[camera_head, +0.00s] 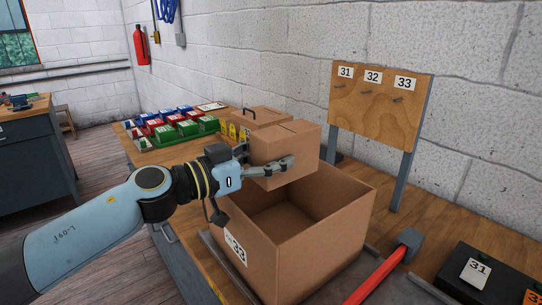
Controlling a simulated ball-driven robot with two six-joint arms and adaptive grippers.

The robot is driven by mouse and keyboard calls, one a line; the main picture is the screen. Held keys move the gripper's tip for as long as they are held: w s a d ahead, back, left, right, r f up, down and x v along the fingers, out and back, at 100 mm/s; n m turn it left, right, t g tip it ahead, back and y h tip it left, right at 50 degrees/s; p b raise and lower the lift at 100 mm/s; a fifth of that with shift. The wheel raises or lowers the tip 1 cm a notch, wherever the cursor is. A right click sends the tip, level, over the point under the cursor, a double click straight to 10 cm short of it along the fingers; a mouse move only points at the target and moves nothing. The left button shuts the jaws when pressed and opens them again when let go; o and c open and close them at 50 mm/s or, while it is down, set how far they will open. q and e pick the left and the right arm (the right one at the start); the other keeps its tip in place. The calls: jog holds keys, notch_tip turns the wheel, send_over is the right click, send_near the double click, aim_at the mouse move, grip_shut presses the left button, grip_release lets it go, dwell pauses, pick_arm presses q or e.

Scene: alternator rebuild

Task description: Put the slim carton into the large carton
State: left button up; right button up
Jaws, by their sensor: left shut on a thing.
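The slim carton (301,148), a closed brown cardboard box, is held in the air over the open large carton (322,243). My left gripper (276,166) reaches in from the left and is shut on the slim carton. One finger shows along its near face; the other is mostly hidden. The large carton stands on the bench with its top open and a label "33" on its left side. Its visible inner walls are bare, but its floor is mostly hidden. The slim carton appears above the large carton's far rim. My right gripper is not in view.
Another brown box (257,117) with a black handle stands behind. Red, blue and green bins (180,123) fill the far bench. A wooden board (379,98) with hooks numbered 31 to 33 stands at the back. A red bar (378,275) and a black case (487,277) lie at right.

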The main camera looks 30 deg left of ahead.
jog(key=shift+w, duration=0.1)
pick_arm(q)
jog(key=o, duration=1.6)
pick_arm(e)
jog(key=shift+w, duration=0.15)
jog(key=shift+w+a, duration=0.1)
pick_arm(q)
notch_tip(320, 180, up, 10)
